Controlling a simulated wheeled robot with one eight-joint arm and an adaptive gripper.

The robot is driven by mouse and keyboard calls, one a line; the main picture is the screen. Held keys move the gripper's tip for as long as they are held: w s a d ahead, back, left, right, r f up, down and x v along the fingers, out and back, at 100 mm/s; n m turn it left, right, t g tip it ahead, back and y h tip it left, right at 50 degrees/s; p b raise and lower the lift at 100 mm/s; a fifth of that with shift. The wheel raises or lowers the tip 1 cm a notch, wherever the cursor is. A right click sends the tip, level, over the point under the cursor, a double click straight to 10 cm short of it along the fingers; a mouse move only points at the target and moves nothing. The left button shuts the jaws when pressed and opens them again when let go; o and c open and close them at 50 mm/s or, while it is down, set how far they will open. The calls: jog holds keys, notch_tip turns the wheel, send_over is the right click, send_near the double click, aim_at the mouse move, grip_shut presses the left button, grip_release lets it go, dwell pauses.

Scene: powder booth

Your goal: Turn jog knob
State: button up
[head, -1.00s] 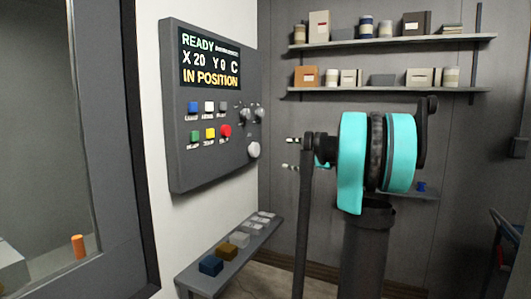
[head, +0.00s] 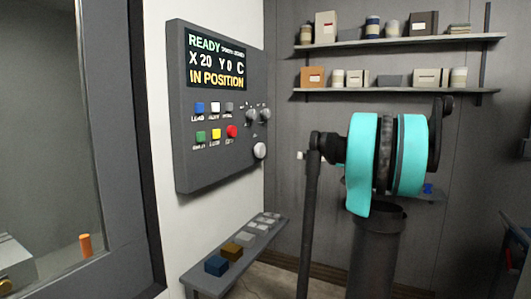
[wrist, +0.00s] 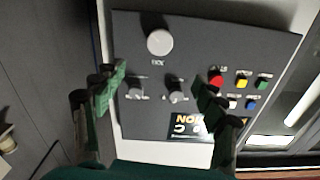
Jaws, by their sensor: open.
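The large round grey knob (head: 260,151), which I take to be the jog knob, is at the panel's lower right in the head view. In the wrist view it (wrist: 160,42) is at the top, with a small unreadable label below it. My gripper (wrist: 161,80) is open and empty in the wrist view. Its two green-padded fingers are apart, and the large knob appears beyond the gap between their tips. Two smaller knobs (wrist: 175,88) show between the fingers. In the head view, my arm hides most of the gripper. I see no contact with the knob.
The grey control panel (head: 182,110) has a lit screen (head: 217,60) reading READY and IN POSITION, and several coloured buttons. A narrow ledge (head: 205,280) with small blocks is below it. Shelves (head: 400,45) line the back wall. A framed window (head: 125,130) is at left.

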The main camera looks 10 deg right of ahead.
aim_at(263, 151)
jog(key=x, duration=1.7)
jog(key=shift+w+a, duration=0.1)
jog(key=shift+a, duration=0.05)
jog(key=shift+c, duration=0.5)
jog(key=c, duration=1)
jog(key=m, duration=1.2)
jog(key=shift+m, duration=0.4)
jog(key=m, duration=0.6)
jog(key=shift+f, duration=0.1)
jog(key=m, duration=0.6)
jog(key=shift+m, duration=0.4)
